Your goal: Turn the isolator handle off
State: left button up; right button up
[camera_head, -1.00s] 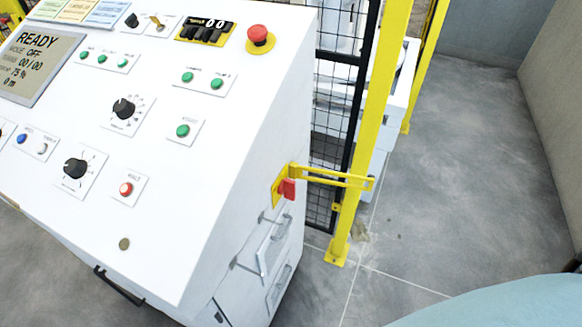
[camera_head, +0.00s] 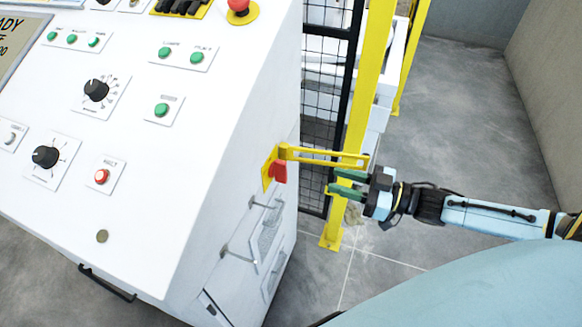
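The isolator handle (camera_head: 279,172) is a small red grip on a yellow plate (camera_head: 267,171), on the right side wall of the white control cabinet. A yellow bar (camera_head: 325,157) sticks out to the right from the top of the plate, above the handle. My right gripper (camera_head: 333,181) has green fingers and comes in from the right. It is open and empty, with its fingers pointing left at the handle, a short gap away and just below the bar. My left gripper is out of view.
A yellow post (camera_head: 369,90) and black mesh fence (camera_head: 325,100) stand behind the bar and gripper. Metal pull handles (camera_head: 268,235) are on the cabinet side below. The sloped panel holds buttons, knobs and a red emergency stop (camera_head: 239,5). Grey floor at right is clear.

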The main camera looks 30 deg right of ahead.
aim_at(286, 166)
jog(key=b+x, duration=0.1)
jog(key=x, duration=1.1)
jog(key=shift+w+a, duration=0.1)
jog(key=shift+w, duration=0.1)
grip_shut()
